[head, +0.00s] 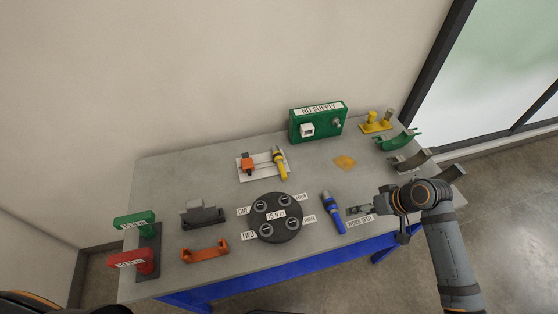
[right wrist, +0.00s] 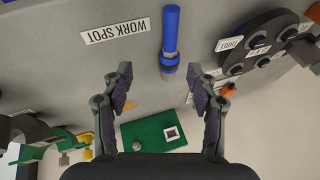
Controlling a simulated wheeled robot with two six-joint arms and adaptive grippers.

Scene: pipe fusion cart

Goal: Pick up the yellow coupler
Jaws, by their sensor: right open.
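A yellow stand (head: 377,127) at the table's back right carries a yellow cylindrical piece (head: 372,118), which looks like the coupler, and a greyish piece (head: 387,115) beside it. My right gripper (head: 358,209) is above the table's front right, by the work spot label. In the right wrist view my right gripper (right wrist: 158,72) is open and empty, with a blue tool beyond its fingers. My left gripper is not in view.
A green box (head: 318,123) stands at the back. A blue tool (head: 332,212) lies beside a round dark holder (head: 275,217). A yellow-and-black tool (head: 280,161) lies on a white plate. Curved green and grey cradles (head: 398,140) line the right edge. A flat orange-yellow patch (head: 345,162) marks clear table.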

